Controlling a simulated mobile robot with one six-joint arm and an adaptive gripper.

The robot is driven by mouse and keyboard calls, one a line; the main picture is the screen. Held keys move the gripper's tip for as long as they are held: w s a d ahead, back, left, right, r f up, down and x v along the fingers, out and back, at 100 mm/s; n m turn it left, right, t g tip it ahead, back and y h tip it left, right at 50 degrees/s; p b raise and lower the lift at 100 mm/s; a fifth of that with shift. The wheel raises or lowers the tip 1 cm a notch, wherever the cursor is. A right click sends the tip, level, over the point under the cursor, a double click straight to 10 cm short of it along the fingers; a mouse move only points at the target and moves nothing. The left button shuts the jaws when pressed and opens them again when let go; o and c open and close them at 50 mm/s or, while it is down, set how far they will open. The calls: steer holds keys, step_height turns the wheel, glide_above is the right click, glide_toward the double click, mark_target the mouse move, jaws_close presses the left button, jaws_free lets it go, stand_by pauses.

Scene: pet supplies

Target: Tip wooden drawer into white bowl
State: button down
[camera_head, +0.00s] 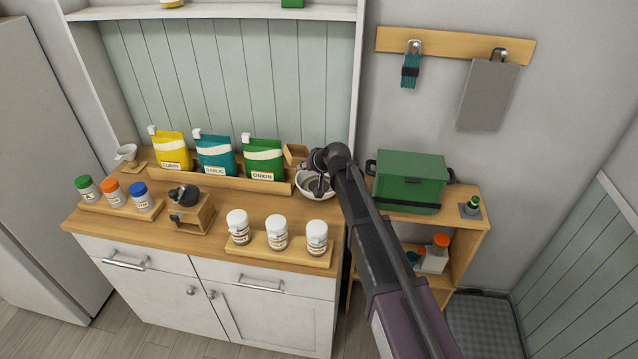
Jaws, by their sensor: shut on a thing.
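The wooden drawer (294,154) is a small light-wood box at the back right of the counter, beside the green ONION bag. My gripper (309,158) is shut on its right side and holds it above and slightly left of the white bowl. The drawer looks tilted, but its inside is hard to make out. The white bowl (302,190) stands on the counter's right end, below my gripper. My wrist hides part of the bowl, and its contents cannot be told clearly.
A wooden grinder (197,216) with a dark top stands mid-counter. Yellow, teal and green bags (263,157) stand in a wooden rack (220,178) left of the bowl. White-capped jars (276,233) stand in front. A green box (410,181) sits on the right shelf, near my arm.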

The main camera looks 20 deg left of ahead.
steer(key=shift+r+n+t+h+p, duration=0.8)
steer(key=shift+r+t+h+p, duration=0.2)
steer(key=shift+h+p, duration=0.15)
